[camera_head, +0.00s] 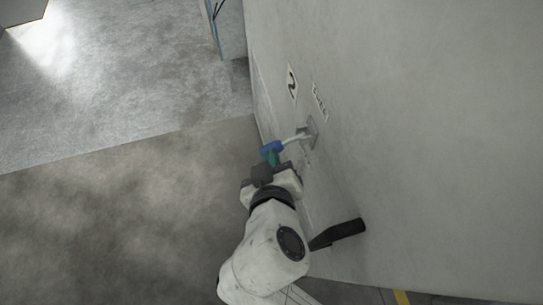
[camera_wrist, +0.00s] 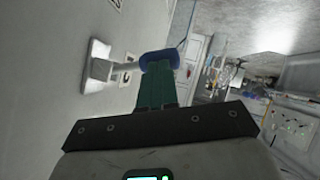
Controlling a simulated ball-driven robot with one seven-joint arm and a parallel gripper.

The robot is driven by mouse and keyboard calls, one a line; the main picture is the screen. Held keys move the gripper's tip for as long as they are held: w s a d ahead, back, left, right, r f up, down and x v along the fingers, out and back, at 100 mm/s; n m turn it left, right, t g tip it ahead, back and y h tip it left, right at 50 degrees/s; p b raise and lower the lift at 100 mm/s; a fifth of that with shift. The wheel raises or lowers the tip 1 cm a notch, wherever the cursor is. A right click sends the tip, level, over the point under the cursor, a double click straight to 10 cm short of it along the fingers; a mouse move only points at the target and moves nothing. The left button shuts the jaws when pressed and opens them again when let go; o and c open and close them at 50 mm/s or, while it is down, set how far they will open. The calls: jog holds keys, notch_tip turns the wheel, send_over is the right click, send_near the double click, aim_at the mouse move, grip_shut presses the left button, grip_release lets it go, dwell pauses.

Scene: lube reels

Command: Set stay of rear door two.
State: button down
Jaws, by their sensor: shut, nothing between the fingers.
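A large grey door panel (camera_head: 420,120) carries a diamond label with the number 2 (camera_head: 291,82). A silver lever on a square plate (camera_head: 309,132) sticks out from it; the plate also shows in the wrist view (camera_wrist: 98,66). The lever ends in a blue grip (camera_head: 271,147), which shows at the top of my fingers in the wrist view (camera_wrist: 158,57). My gripper (camera_head: 272,158) has green fingers, shut together with nothing between them. Its fingertips (camera_wrist: 158,72) are at the blue grip, touching or very close. The contact itself is hidden.
A black handle (camera_head: 340,232) juts from the panel below the lever, close to my arm. Open concrete floor (camera_head: 110,200) lies to the left. A blue-edged frame (camera_head: 217,30) stands at the top. Cabinets and equipment (camera_wrist: 285,125) show at the right in the wrist view.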

jog(key=shift+w+d+f+n+t+h+b, duration=0.1)
jog(key=shift+w+f+n+t+h+b, duration=0.2)
jog(key=shift+f+n+h, duration=0.25)
jog(key=shift+f, duration=0.15)
